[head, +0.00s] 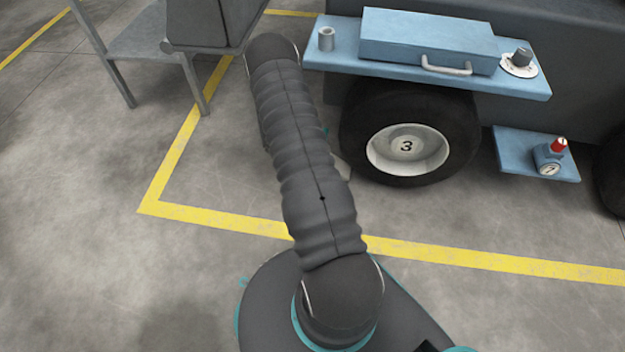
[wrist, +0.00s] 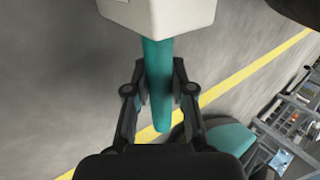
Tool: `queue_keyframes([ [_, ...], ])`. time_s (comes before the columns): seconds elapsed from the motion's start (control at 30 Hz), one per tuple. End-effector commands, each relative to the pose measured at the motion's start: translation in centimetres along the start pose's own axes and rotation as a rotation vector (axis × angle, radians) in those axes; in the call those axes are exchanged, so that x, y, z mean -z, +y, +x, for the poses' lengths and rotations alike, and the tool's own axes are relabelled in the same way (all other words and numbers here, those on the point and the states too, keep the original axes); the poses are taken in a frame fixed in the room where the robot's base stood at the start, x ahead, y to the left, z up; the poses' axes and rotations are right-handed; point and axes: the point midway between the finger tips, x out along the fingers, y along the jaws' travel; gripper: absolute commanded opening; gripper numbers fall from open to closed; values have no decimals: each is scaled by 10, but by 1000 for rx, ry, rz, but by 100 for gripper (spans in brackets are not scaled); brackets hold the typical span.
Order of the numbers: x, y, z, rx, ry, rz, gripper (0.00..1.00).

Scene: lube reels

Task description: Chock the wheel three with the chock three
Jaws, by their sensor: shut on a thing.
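Wheel three (head: 407,149) is a black tyre with a pale hub marked 3, under the blue shelf of the cart in the head view. My gripper (wrist: 159,88) is shut on the teal handle of a pale block-shaped chock (wrist: 165,16) in the wrist view; no number on it is readable. In the head view my arm hides the gripper and most of the chock. A pale edge of the chock (head: 343,168) shows just left of the tyre, near the floor. I cannot tell whether it touches the tyre or the floor.
A blue shelf (head: 400,75) with a blue box (head: 425,38) overhangs the wheel. A lower blue plate (head: 515,155) holds a red-topped gauge fitting (head: 553,155). A grey metal stand (head: 150,50) is at upper left. Yellow floor lines (head: 450,255) cross the concrete in front.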

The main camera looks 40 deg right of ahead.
Motion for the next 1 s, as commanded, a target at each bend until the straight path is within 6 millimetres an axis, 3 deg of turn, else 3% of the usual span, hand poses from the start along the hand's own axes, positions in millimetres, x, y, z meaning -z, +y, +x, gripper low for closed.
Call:
queue_keyframes([
  [1.0, 0, -51, 38, 1, 1, 1, 0],
])
